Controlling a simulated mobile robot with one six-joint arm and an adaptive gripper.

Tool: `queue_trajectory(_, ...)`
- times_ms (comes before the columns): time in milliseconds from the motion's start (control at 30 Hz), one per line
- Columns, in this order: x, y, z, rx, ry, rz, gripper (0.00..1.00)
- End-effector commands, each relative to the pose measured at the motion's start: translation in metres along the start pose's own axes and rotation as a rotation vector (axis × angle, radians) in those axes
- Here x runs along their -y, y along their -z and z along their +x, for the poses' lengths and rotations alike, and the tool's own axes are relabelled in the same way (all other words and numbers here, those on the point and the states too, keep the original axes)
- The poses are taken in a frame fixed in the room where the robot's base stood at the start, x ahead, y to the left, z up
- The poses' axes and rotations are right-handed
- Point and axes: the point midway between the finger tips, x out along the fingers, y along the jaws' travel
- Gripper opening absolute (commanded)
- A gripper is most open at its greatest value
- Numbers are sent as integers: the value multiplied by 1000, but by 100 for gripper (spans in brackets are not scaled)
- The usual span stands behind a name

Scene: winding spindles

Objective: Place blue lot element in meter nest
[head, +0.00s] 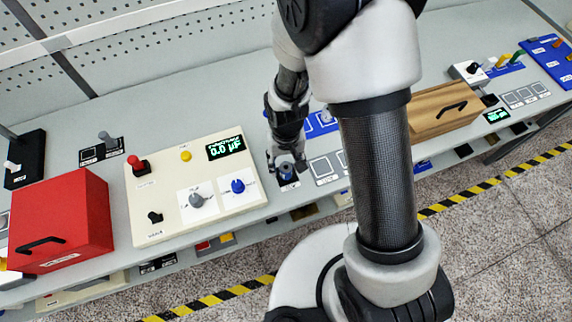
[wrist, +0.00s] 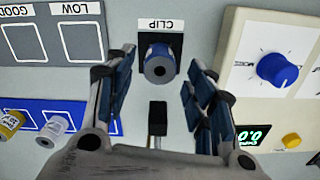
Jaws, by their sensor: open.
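The blue lot element (wrist: 160,52), a short blue cylinder with a grey end and a dark centre, is on the black plate marked CLIP (wrist: 144,27) in the wrist view. In the head view the element (head: 287,173) shows low between the fingers, beside the cream meter panel. My gripper (wrist: 160,72) is open, with one finger on each side of the element and gaps visible. In the head view my gripper (head: 287,163) points down over it. A black upright part (wrist: 157,118) lies just below the plate in the wrist view. How deep the element sits is unclear.
The cream meter panel (head: 160,215) has knobs and a display reading 0.0 µF. A blue tray (wrist: 85,112) with white and yellow elements and the LOW and GOOD plates (wrist: 78,40) are close by. A red box (head: 62,215) and wooden box (head: 440,108) stand farther off.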

Motion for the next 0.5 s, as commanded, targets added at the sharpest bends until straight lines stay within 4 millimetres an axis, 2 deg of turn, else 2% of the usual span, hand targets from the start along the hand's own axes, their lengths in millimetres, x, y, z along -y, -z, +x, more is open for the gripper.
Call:
queue_trajectory(33,0,1,-16,-6,1,0,50)
queue_trajectory(200,0,1,-52,-4,1,0,50)
queue_trajectory(333,0,1,-71,-4,1,0,50)
queue_trajectory(500,0,0,-83,-1,0,0,50)
